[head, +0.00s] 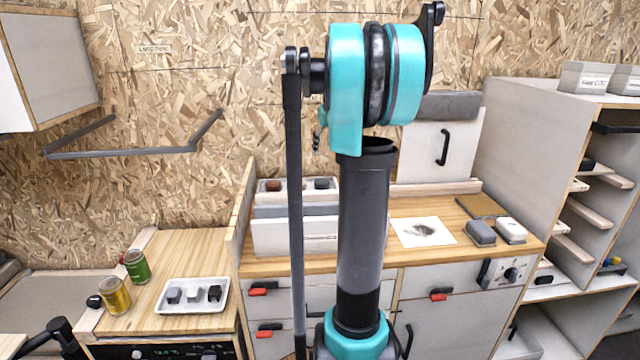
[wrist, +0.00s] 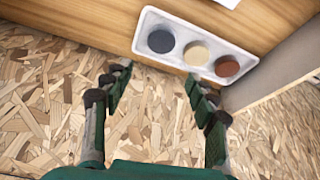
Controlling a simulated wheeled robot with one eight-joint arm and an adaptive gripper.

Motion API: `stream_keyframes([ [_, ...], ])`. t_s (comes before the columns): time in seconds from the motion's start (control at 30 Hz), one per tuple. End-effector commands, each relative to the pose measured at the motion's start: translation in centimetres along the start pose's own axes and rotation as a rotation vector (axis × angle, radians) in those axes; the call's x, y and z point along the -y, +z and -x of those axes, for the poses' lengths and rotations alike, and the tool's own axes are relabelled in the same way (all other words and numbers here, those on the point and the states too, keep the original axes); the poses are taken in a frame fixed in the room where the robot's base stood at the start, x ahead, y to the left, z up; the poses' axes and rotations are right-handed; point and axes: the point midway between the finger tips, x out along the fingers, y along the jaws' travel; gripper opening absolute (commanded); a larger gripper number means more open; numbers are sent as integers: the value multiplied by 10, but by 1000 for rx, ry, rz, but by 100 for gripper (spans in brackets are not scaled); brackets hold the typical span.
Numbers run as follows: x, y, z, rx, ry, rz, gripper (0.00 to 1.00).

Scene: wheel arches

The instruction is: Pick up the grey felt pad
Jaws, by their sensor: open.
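In the wrist view a dark grey round pad (wrist: 161,41), which looks like the grey felt pad, lies at the left end of a white tray (wrist: 145,22). A beige disc (wrist: 196,54) lies in the middle and a red-brown disc (wrist: 227,66) at the right end. My gripper (wrist: 155,76) is open and empty, with its fingertips pointing toward the tray's near edge. In the head view a dark piece (head: 322,183) and a reddish piece (head: 272,185) show at the back of the bench. They may be the same discs; my arm hides what is between them. My gripper cannot be made out there.
A chipboard wall stands close behind the bench. A printed sheet (head: 405,240) and two small boxes (head: 481,233) lie right of my arm.

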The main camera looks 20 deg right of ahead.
Motion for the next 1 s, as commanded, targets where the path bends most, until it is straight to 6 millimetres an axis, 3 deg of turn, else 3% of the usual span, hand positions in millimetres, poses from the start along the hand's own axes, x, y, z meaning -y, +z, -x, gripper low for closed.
stream_keyframes([
  [0.4, 0, 0, -82, 0, 0, 0, 58],
  [0.53, 0, 0, -100, 0, 0, 0, 58],
  [0.77, 0, 1, -114, 0, 0, 0, 58],
  [1.0, 2, 4, -147, 0, 0, 1, 58],
])
